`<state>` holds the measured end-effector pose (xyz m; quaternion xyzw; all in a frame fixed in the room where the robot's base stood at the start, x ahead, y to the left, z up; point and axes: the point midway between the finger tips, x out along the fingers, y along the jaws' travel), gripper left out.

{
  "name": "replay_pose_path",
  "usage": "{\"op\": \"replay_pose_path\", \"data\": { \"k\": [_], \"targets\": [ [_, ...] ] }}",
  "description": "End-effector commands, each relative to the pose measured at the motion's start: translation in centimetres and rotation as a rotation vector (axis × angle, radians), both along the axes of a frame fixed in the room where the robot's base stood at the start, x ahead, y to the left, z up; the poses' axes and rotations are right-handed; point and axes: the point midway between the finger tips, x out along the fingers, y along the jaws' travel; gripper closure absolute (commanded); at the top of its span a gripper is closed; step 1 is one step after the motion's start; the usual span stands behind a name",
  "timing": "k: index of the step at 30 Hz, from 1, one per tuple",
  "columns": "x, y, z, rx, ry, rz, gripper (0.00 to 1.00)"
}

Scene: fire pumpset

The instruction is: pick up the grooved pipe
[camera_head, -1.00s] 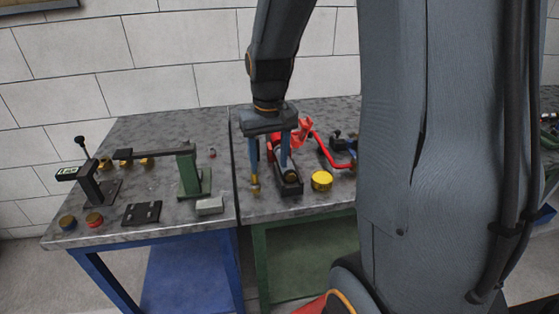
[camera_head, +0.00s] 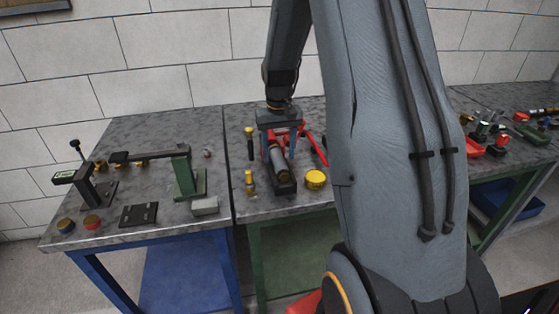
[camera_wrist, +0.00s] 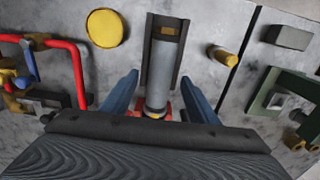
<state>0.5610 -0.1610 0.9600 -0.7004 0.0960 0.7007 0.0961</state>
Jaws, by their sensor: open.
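The grooved pipe (camera_head: 279,162) is a grey cylinder lying in a dark channel-shaped holder (camera_head: 285,190) on the middle bench. In the wrist view the pipe (camera_wrist: 160,75) runs lengthwise between the holder's dark side walls (camera_wrist: 183,50), with a brownish band at its far end. My gripper (camera_head: 278,155) is above the pipe, its blue fingers apart. In the wrist view my gripper (camera_wrist: 160,92) has one finger on each side of the pipe's near part, with gaps between. The pipe's nearest end is partly hidden by my gripper's body.
A yellow round cap (camera_head: 316,179) stands right of the holder and a small brass fitting (camera_head: 250,182) left of it. Red piping (camera_wrist: 75,65) lies close by. A green stand (camera_head: 187,175) is on the left bench. My arm hides part of the middle bench.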

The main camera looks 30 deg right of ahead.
Motion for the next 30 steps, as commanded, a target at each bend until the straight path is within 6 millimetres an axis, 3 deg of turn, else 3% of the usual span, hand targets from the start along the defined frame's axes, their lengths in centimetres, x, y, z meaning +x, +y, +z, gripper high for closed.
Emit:
{"op": "replay_pose_path", "data": {
  "k": [4, 12, 21, 30],
  "targets": [
    [-0.07, 0.03, -1.24, 0.0, 0.001, 0.0, 0.46],
    [-0.01, 0.03, -1.45, 0.0, -0.001, 0.0, 0.48],
    [-0.02, 0.03, -1.43, 0.0, 0.0, 0.0, 0.98],
    [0.05, 0.01, -1.25, -0.001, -0.002, 0.0, 1.0]
  ]
}}
